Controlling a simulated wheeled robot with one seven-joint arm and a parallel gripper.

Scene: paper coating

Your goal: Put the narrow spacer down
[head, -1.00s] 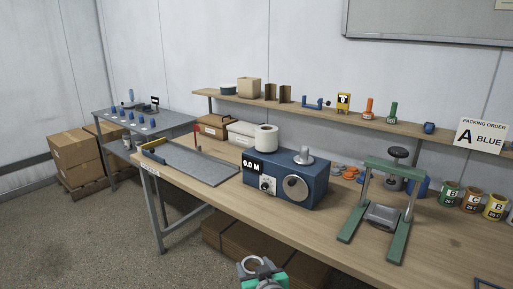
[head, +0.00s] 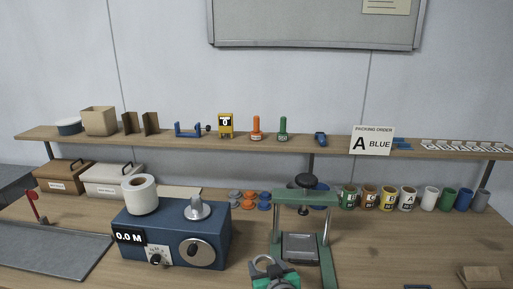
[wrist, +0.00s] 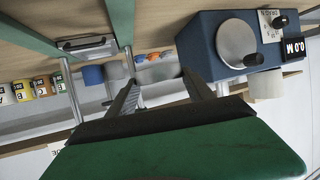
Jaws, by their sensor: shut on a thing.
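My gripper (head: 268,272) shows at the bottom middle of the head view, in front of the green press, with a grey ring-like part and a green body. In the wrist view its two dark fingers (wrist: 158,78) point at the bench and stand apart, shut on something. The blue machine (head: 176,243) reading 0.0 M stands to the left.
A white roll (head: 141,194) stands on the blue machine. Orange and grey-blue discs (head: 250,200) lie behind it. Labelled tins (head: 370,198) and plain cups stand at the back right. A shelf (head: 100,136) runs along the back. The bench's right front (head: 440,260) is mostly clear.

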